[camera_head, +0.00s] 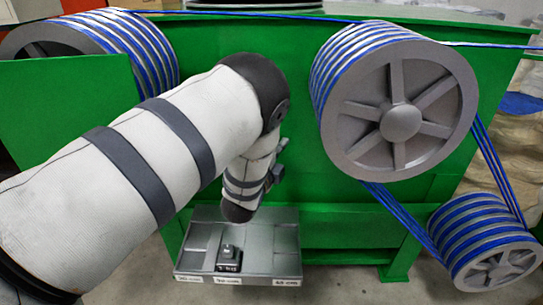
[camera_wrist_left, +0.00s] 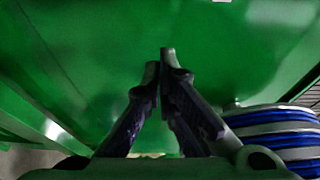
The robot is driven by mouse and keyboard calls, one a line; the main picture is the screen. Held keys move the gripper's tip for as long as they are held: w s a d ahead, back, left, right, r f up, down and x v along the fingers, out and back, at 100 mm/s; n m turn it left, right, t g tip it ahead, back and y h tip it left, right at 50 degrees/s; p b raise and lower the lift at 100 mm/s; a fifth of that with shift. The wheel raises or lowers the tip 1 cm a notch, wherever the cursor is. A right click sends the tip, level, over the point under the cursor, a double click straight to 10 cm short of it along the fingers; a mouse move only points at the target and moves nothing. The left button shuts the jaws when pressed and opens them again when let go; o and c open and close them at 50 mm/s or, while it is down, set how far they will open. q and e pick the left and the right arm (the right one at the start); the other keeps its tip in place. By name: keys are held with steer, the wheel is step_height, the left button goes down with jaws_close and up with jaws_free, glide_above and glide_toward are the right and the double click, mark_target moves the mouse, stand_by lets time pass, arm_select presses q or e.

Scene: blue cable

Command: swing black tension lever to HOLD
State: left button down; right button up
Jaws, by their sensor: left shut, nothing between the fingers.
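My left arm reaches in from the left in the head view, in front of the green machine (camera_head: 290,105). My left gripper (camera_head: 281,160) is small and partly hidden behind its wrist there, near the green panel left of the large grey wheel. In the left wrist view its dark fingers (camera_wrist_left: 163,58) meet at the tips, shut and empty, against the green panel (camera_wrist_left: 90,55). I cannot make out a black tension lever or a HOLD mark in either view; my arm covers part of the panel. My right gripper is in neither view.
A large grey spoked wheel (camera_head: 400,120) wound with blue cable (camera_head: 335,65) stands right of the gripper. A smaller cable-wound wheel (camera_head: 484,240) is below right. A grey tray (camera_head: 285,240) with white labels and a small dark block (camera_head: 228,258) lies below my arm.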

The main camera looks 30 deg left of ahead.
arm_select(q)
steer(key=a, duration=0.3)
steer(key=shift+a+p, duration=0.35)
steer(key=shift+a, duration=0.05)
